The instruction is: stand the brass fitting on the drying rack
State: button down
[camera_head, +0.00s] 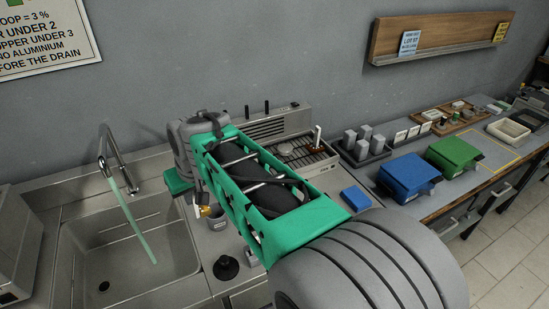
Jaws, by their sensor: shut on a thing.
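My gripper (200,203) hangs at the end of my green and grey arm, beside the sink's right edge. Its fingers are small and partly hidden by the arm. A small yellowish piece, the brass fitting (205,210), shows between the fingertips, and the gripper is shut on it. Its exact tilt is too small to tell. A slatted metal rack (318,157), which looks like the drying rack, lies on the counter right of my arm. A brown piece and a pale upright piece are on it. My arm hides part of its near left side.
A grey labelled cup (217,222) stands just below and right of my gripper. A sink (135,245) with a tall tap (118,160) is at left. A black round stopper-like piece (226,267) is nearby. Blue (408,175) and green (453,152) bins stand at right.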

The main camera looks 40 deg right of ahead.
jog(key=w+d+r+m+h+b, duration=0.1)
jog(key=d+r+b, duration=0.15)
jog(key=d, duration=0.75)
jog(key=w+d+r+m+b, duration=0.1)
jog(key=d+r, duration=0.3)
jog(key=d, duration=0.5)
jog(key=w+d+f+p, duration=0.1)
jog(key=w+f, duration=0.3)
jog(key=w+d+f+p, duration=0.2)
jog(key=w+f, duration=0.2)
jog(key=w+d+f+p, duration=0.1)
jog(key=w+f+p, duration=0.1)
jog(key=w+f, duration=0.2)
jog(key=shift+w+d+f, duration=0.15)
jog(key=shift+w+f, duration=0.15)
jog(key=shift+f, duration=0.25)
jog(key=shift+f, duration=0.1)
jog(key=c, duration=2)
grip_release()
jog(key=shift+f, duration=0.15)
jog(key=o, duration=0.5)
